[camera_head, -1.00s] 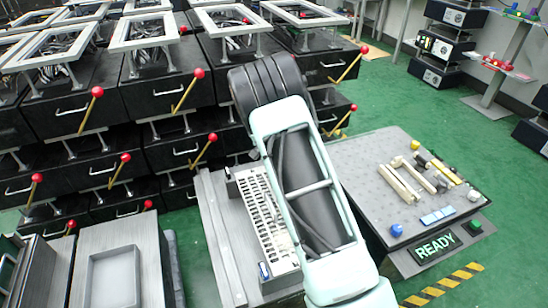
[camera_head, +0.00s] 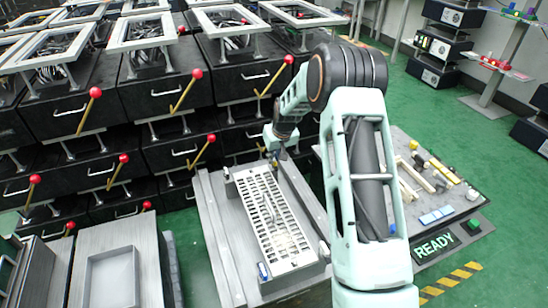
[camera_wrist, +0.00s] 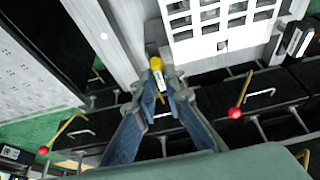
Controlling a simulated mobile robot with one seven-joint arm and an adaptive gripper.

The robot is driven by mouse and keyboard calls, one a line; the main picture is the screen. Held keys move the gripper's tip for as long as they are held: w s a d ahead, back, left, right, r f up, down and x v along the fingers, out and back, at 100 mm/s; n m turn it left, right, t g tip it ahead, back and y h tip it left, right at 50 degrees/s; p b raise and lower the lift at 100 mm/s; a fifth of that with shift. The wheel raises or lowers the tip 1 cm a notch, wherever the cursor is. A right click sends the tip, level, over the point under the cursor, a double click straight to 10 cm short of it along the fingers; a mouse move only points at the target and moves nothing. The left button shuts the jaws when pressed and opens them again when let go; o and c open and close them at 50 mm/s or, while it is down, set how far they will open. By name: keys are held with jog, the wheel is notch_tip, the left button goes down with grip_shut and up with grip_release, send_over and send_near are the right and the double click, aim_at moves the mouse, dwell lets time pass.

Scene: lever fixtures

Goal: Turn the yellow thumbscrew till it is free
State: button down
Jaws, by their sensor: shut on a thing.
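The yellow thumbscrew (camera_wrist: 156,63) shows in the wrist view at the tips of my gripper (camera_wrist: 160,88), beside the edge of a white slotted panel (camera_wrist: 205,40). The fingers are shut on it; how much of it lies between them is hard to tell. In the head view my gripper (camera_head: 273,152) is at the far end of the same slotted panel (camera_head: 262,205), which lies on a grey bench.
Black drawer units with red-knobbed levers (camera_head: 198,73) stand close behind the bench. A blue-ended fitting (camera_head: 262,270) is at the panel's near left corner. A grey table (camera_head: 400,215) with loose parts and a READY sign (camera_head: 434,246) stands at the right.

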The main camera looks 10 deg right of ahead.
dwell(0.4)
jog(key=c, duration=2)
grip_release()
jog(key=v, duration=1.2)
jog(key=shift+w, duration=0.1)
